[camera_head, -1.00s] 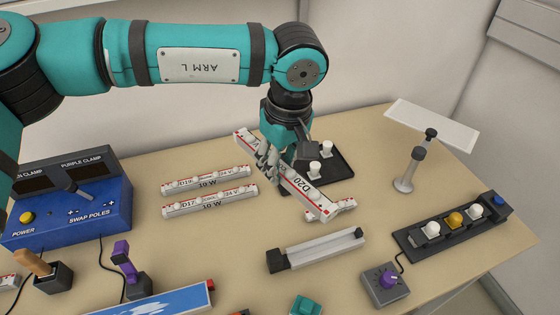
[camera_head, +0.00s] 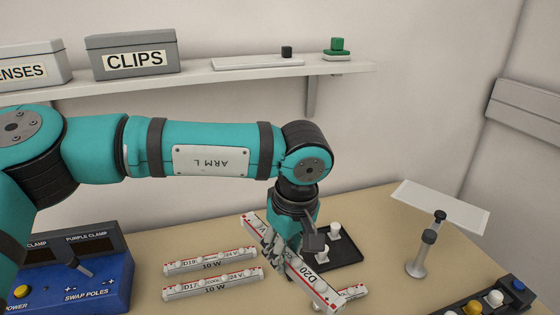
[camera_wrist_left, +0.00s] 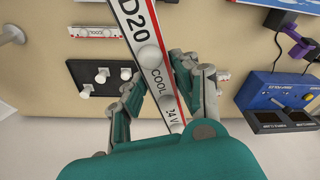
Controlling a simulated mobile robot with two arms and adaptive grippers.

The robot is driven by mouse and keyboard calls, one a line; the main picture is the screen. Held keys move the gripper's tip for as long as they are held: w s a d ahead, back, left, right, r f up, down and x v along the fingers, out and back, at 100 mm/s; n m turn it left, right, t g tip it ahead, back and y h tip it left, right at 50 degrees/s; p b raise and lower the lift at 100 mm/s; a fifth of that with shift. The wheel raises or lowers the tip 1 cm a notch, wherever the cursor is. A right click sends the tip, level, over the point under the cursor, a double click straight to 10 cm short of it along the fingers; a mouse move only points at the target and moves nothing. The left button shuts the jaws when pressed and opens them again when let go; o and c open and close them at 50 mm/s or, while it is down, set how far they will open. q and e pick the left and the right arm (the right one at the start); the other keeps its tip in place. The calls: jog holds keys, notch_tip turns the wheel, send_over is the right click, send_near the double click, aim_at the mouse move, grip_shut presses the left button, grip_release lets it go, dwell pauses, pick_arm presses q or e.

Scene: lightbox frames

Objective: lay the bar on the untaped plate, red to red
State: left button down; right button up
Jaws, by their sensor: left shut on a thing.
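The bar marked D20 (camera_head: 323,285) is white with red edge lines and pale round knobs. My left gripper (camera_head: 282,250) is shut on it, and the bar slants from back left to front right. The wrist view shows the bar (camera_wrist_left: 133,22) between the fingers (camera_wrist_left: 158,82), with "COOL" and "24 V" on it. A black plate with white knobs (camera_head: 347,253) lies just behind and right of the bar, partly hidden by the gripper; it also shows in the wrist view (camera_wrist_left: 84,70). I cannot make out tape on it. My right gripper is not in view.
Bars D19 (camera_head: 210,262) and D17 (camera_head: 212,286) lie left of the gripper. Another bar (camera_head: 352,292) lies partly under the held bar's front end. A blue control box (camera_head: 90,283) stands left, a panel on a stand (camera_head: 440,207) right. A shelf (camera_head: 200,80) runs along the wall.

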pick_arm(q)
jog(key=s+a+f+m, duration=0.2)
jog(key=a, duration=0.5)
jog(key=s+a+f+m, duration=0.2)
jog(key=a, duration=0.4)
jog(key=s+a+f+m+h, duration=0.1)
jog(key=a+f+m, duration=0.1)
jog(key=a, duration=0.5)
jog(key=shift+s+a+m, duration=0.35)
jog(key=shift+s+m, duration=0.05)
jog(key=shift+m, duration=0.2)
